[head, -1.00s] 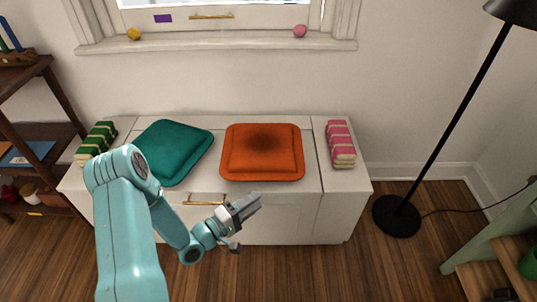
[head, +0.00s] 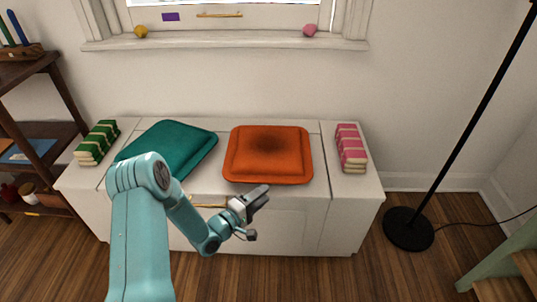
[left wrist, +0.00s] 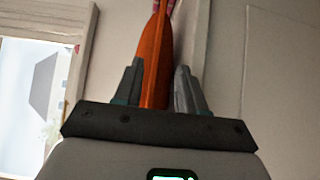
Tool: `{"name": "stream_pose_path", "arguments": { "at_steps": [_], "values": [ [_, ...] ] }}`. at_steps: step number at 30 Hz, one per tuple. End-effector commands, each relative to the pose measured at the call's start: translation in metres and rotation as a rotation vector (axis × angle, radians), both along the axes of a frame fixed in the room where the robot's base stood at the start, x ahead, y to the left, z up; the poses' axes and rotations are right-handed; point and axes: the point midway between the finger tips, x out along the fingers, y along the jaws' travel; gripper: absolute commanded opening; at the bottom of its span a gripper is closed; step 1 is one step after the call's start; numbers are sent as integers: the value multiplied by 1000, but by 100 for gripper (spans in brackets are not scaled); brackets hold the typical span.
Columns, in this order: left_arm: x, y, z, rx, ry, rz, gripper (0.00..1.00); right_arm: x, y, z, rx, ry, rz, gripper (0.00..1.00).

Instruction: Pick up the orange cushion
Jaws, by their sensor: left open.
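The orange cushion (head: 268,153) lies flat on the white bench (head: 345,210), right of the teal cushion (head: 170,148). My left gripper (head: 259,212) is open and empty, just in front of the orange cushion's front edge and near the bench's front. In the left wrist view, the orange cushion (left wrist: 155,60) shows edge-on between the two fingers (left wrist: 158,85). I cannot tell whether the fingers reach around its edge. My right gripper is not in view.
Green books (head: 97,143) lie at the bench's left end and pink books (head: 351,148) at its right. A black floor lamp (head: 409,229) stands to the right. A dark shelf (head: 38,140) stands at the left. A windowsill (head: 225,44) runs behind.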

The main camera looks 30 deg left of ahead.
Motion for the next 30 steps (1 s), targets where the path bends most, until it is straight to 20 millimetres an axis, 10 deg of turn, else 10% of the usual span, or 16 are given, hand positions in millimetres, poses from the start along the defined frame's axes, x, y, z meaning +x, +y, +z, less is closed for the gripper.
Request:
{"name": "stream_pose_path", "arguments": {
  "at_steps": [23,27,30],
  "values": [
    [63,-10,4,-1,1,0,40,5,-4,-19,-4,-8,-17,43],
    [63,-10,4,-1,1,0,0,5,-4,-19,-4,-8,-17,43],
    [63,-9,5,2,-2,0,0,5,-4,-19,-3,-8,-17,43]
  ]
}}
